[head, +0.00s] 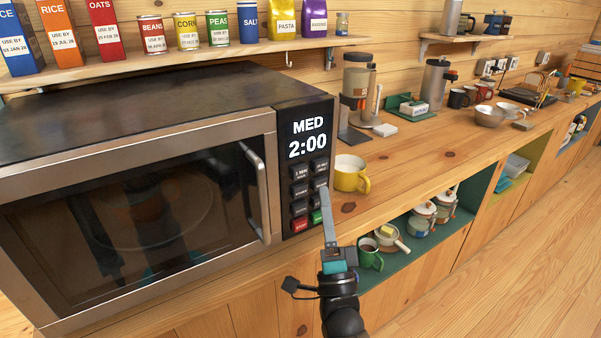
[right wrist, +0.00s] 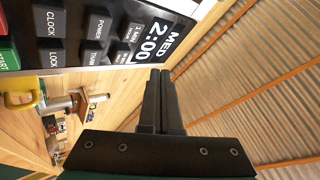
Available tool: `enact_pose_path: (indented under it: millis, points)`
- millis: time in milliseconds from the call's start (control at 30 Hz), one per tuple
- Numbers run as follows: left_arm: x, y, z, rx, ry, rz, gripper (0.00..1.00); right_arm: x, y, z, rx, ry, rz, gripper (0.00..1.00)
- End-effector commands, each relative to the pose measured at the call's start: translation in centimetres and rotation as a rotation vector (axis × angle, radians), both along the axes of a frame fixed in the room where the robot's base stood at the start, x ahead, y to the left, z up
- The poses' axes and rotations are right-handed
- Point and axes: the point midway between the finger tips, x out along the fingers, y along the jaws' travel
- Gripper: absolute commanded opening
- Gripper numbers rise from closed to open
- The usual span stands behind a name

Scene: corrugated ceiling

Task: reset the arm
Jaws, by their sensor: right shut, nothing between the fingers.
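My right gripper (head: 326,200) is shut and empty in the head view, with its fingertips just in front of the microwave's button panel, near the lower right keys. In the right wrist view my right gripper (right wrist: 160,75) shows its dark fingers closed together, pointing toward the panel's display edge. The microwave (head: 140,110) has its door closed, and its display (head: 308,138) reads MED 2:00. The keypad (right wrist: 75,40) also shows large in the right wrist view. I cannot tell whether the fingertips touch the panel. My left gripper is not in view.
A yellow mug (head: 348,174) stands on the counter just right of the microwave. A shelf (head: 200,52) with cans and boxes runs above. A green-lined open shelf (head: 405,245) below the counter holds a green mug and jars. The floor (head: 480,270) at right is clear.

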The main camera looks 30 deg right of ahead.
Motion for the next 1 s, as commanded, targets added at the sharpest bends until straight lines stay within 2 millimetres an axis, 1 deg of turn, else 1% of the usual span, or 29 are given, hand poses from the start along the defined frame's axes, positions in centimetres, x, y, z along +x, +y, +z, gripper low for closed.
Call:
enact_pose_path:
  millis: [267,367,467,600,733,867,1000]
  points:
    - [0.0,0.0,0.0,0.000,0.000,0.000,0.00,0.1,0.0,-0.1,-0.002,0.008,-0.001,0.00]
    - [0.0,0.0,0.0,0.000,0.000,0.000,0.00,0.5,0.4,-0.5,-0.022,0.059,-0.001,0.00]
    - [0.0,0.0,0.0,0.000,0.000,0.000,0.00,1.2,1.1,-1.6,-0.070,0.173,-0.003,0.00]
    - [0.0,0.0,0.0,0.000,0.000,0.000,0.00,2.2,2.7,-4.2,-0.185,0.404,0.001,0.00]
    - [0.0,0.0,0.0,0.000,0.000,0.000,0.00,2.2,4.3,-7.0,-0.313,0.620,0.019,0.00]
    - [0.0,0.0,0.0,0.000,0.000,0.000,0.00,1.2,5.9,-9.9,-0.453,0.826,0.051,0.00]
    - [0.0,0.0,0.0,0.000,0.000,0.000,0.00,-0.9,7.5,-13.1,-0.620,1.038,0.104,0.00]
